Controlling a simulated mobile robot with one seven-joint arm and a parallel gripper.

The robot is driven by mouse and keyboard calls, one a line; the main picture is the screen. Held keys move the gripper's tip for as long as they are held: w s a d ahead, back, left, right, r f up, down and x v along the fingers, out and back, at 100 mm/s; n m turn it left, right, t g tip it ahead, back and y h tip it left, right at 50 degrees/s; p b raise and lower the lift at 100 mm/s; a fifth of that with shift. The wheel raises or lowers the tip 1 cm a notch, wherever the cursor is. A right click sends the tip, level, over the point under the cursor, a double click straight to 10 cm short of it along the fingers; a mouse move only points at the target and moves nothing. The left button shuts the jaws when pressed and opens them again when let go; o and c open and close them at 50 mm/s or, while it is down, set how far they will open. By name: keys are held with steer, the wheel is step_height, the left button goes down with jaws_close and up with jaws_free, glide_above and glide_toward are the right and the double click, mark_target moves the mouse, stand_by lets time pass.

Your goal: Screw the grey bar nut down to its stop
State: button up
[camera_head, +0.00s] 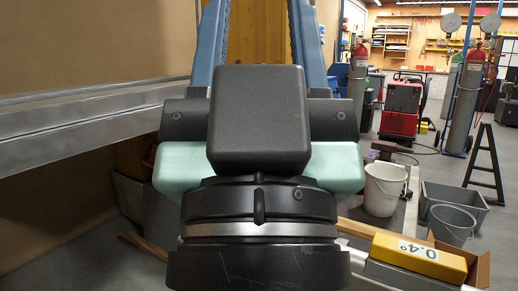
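My gripper (258,30) rises in the middle of the head view, very close to the camera. Two blue, finger-like parts with ribbed inner edges stand apart and run out of the top of the picture. Their tips are out of view, so I cannot see whether anything is between them there. My dark wrist, with a silver ring and pale green side parts, fills the lower middle. I cannot make out the grey bar nut or its stop anywhere; they are out of view or hidden.
A grey metal beam (85,125) crosses the left side. At right are a white bucket (384,190), a grey bucket (451,224), a yellow box marked 0.4° (420,257), a black trestle (487,165) and a red machine (402,108). Open floor shows between them.

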step_height(320, 180, up, 23)
steer(key=p, duration=2)
steer(key=shift+p, duration=0.35)
steer(key=shift+d, duration=0.1)
